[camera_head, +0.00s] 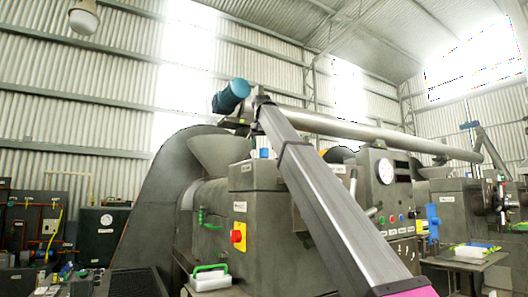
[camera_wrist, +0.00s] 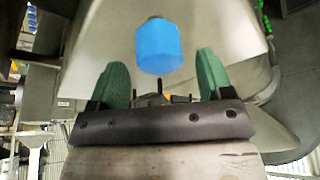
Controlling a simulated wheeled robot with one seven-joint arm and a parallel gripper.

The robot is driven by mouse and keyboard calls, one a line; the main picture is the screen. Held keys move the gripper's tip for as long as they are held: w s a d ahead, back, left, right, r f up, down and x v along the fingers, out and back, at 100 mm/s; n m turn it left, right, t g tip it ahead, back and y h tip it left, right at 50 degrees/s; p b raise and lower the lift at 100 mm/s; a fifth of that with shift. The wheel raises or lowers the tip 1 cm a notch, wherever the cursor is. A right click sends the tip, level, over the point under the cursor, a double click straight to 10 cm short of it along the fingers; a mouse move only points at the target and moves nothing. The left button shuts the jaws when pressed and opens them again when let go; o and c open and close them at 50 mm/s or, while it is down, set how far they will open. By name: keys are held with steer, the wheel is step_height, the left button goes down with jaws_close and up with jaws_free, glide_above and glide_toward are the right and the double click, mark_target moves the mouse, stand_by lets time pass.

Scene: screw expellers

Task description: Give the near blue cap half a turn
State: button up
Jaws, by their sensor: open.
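In the wrist view a bright blue, rounded cap (camera_wrist: 158,47) is beyond my gripper (camera_wrist: 162,62), between the lines of its two green fingers. The fingers are wide apart with nothing held. The cap appears clear of both fingers; its distance ahead is hard to judge. In the head view a small blue piece (camera_head: 264,153) sits on top of a grey machine box, beside my arm. My gripper is not discernible in the head view.
A large blue cylinder (camera_head: 230,96) ends the long sloping tube (camera_head: 370,131) above. A grey hopper (camera_head: 217,148) stands left of the machine box (camera_head: 255,222), which carries a red button on yellow (camera_head: 238,236). A gauge panel (camera_head: 385,180) stands to the right.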

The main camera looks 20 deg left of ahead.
steer(key=shift+x, duration=1.2)
steer(key=c, duration=0.9)
steer(key=shift+m+h, duration=0.3)
steer(key=shift+m, duration=0.5)
steer(key=o, duration=0.9)
